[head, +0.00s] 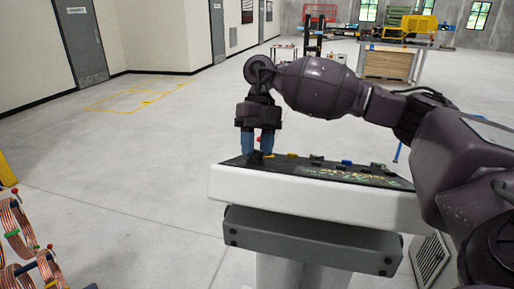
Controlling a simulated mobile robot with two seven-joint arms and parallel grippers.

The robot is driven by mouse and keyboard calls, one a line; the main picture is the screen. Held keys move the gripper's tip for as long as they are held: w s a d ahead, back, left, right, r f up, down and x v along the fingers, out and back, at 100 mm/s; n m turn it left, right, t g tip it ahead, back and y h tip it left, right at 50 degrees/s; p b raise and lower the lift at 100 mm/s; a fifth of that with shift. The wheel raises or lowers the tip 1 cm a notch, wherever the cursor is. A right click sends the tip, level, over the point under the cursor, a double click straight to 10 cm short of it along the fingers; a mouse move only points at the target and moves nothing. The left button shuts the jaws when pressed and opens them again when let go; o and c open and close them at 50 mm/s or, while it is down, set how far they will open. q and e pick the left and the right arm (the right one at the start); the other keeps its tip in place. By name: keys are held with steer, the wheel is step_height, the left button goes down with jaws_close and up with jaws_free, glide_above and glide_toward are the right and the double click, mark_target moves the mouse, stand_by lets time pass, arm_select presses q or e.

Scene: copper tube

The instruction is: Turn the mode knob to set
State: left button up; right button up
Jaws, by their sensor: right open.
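The control panel (330,172) has a dark sloped face on a white console (310,202). Several small controls sit along it, and their labels are too small to read. My right gripper (257,151) points down over the left end of the panel, with its two blue fingers apart. A small dark control (255,158) shows at the fingertips; I cannot tell if it is the mode knob, which way it points, or if the fingers touch it. A red part shows between the fingers. My left gripper is not in view.
Along the panel are a yellow control (292,155), a blue one (346,162) and dark ones. A rack of copper tube coils (22,240) stands at lower left. A yellow machine (408,27) is at the back.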

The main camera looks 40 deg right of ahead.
steer(key=v, duration=1)
steer(key=shift+r+b, duration=0.2)
steer(key=shift+b, duration=0.1)
